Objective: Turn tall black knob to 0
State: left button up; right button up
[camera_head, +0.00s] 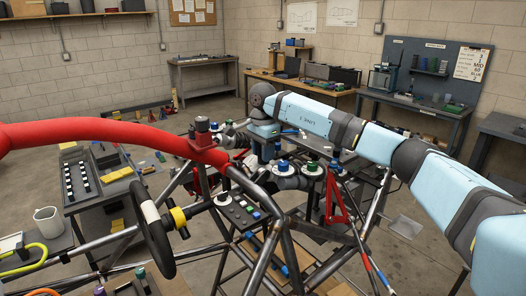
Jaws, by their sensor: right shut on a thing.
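My right arm, light blue, reaches in from the right, and its wrist bends down beyond the chassis tubes. My right gripper (262,157) points down there, small and partly hidden by tubes and fittings. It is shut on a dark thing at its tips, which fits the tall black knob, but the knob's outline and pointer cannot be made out. No 0 mark is readable. Blue-topped (283,165) and green-topped (312,166) fittings stand just right of the gripper. My left gripper is not in view.
A thick red padded tube (110,131) crosses from the left. Dark chassis tubes (288,255) surround the gripper's area. A cart (108,198) stands left; workbenches line the walls.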

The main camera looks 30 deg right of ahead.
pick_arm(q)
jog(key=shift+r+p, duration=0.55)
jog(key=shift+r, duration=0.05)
pick_arm(e)
jog(key=m, duration=0.6)
jog(key=shift+m, duration=0.3)
jog(key=o, duration=0.9)
jog(key=shift+w, duration=0.1)
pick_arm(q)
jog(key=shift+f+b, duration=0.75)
pick_arm(e)
notch_tip(320, 180, up, 14)
jog(key=shift+f, duration=0.1)
